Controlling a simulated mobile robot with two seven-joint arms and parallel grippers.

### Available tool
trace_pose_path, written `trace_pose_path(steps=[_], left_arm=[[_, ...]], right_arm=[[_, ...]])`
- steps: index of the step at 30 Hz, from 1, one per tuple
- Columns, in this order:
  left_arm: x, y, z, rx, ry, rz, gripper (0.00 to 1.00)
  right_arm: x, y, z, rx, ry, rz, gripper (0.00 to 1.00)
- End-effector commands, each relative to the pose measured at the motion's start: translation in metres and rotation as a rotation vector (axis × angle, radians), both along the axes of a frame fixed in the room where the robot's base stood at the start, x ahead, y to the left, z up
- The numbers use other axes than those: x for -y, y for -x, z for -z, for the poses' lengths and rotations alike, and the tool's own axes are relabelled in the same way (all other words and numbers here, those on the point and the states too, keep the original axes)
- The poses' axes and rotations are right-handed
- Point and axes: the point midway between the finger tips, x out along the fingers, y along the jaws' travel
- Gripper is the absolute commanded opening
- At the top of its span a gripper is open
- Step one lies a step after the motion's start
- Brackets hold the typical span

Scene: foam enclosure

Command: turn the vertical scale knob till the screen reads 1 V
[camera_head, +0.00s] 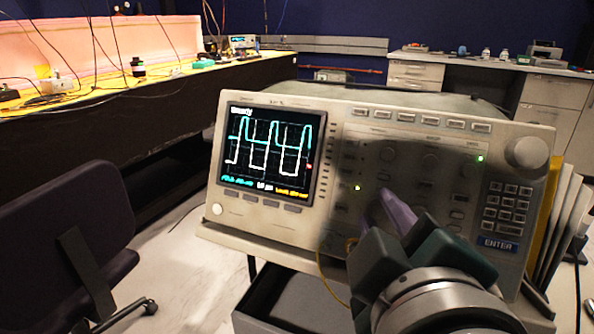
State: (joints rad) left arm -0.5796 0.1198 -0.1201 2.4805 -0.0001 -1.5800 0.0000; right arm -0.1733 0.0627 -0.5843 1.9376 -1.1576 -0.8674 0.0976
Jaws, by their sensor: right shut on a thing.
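The oscilloscope (300,112) stands at the centre, its front panel facing me. Its lit screen (270,150) shows a white and a cyan square-like trace; the small readings along its lower edge are too blurred to read. My right gripper (392,208) reaches in from the lower right with its purple and green fingers against the lower middle of the panel. It is shut on a knob there, apparently the vertical scale knob, which the fingers hide. My left gripper is not in view.
Other panel knobs (430,160) and a large dial (527,153) lie above and right of my gripper, with a keypad (507,200). A yellow cable (325,275) hangs below. A dark chair (65,230) stands left, and benches run behind.

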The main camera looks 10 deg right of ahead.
Motion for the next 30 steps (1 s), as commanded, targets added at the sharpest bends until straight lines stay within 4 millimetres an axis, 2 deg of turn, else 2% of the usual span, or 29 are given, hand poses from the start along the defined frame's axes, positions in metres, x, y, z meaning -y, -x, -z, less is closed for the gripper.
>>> trace_pose_path(steps=[11, 17, 23, 30], left_arm=[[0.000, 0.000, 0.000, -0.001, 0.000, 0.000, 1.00], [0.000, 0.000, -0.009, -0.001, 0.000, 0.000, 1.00], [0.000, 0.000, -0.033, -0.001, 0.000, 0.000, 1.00], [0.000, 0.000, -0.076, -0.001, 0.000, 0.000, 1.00]], right_arm=[[0.000, 0.000, 0.000, -0.001, 0.001, -0.001, 0.00], [0.000, 0.000, -0.003, -0.017, 0.027, -0.012, 0.00], [0.001, 0.000, -0.007, -0.064, 0.107, -0.052, 0.00], [0.002, 0.000, -0.012, -0.158, 0.269, -0.136, 0.00]])
